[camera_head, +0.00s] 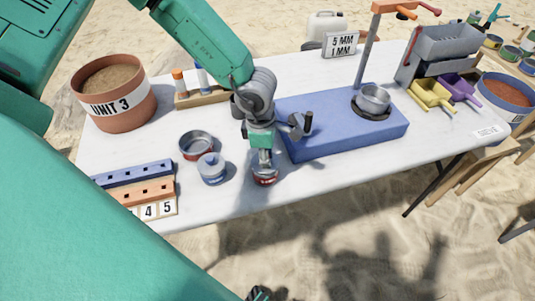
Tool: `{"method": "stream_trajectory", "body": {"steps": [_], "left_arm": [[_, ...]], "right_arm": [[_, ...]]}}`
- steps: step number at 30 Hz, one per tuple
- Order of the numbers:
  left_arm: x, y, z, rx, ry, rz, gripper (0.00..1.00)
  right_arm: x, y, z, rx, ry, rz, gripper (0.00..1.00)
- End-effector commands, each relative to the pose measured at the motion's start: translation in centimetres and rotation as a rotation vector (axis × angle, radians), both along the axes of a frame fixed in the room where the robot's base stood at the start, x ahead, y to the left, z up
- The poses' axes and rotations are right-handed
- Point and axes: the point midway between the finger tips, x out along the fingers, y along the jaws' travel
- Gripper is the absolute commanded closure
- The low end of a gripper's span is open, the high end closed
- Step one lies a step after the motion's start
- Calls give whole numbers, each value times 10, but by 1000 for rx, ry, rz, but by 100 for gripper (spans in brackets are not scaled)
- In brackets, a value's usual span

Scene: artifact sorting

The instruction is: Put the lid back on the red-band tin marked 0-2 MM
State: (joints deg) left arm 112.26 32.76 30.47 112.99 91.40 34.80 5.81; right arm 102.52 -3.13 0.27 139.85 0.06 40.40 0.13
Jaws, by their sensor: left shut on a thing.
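My left gripper (264,167) reaches down near the table's front edge. It is shut at a small round item with a red band (265,180), and its fingers hide most of the top. I cannot tell whether it grips a lid or the tin itself. To the left is an open round tin (196,146) with a reddish rim or band and a grey inside. No 0-2 MM marking is readable. My right gripper does not show clearly.
A blue block (340,125) with a metal bowl (373,98) lies to the right. A UNIT 3 tub (113,104) stands at the back left. Blue and orange slotted racks (133,173) are at the front left. The white table (225,205) is clear in front of the tins.

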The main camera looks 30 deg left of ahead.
Motion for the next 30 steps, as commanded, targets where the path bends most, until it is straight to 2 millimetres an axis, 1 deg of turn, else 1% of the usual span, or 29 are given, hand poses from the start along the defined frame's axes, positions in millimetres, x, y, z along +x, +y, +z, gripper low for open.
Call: {"method": "stream_trajectory", "body": {"steps": [15,30], "left_arm": [[0,0,-1,0,0,-1,98],[0,0,-1,0,0,-1,98]], "right_arm": [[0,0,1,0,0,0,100],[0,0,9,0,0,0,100]]}}
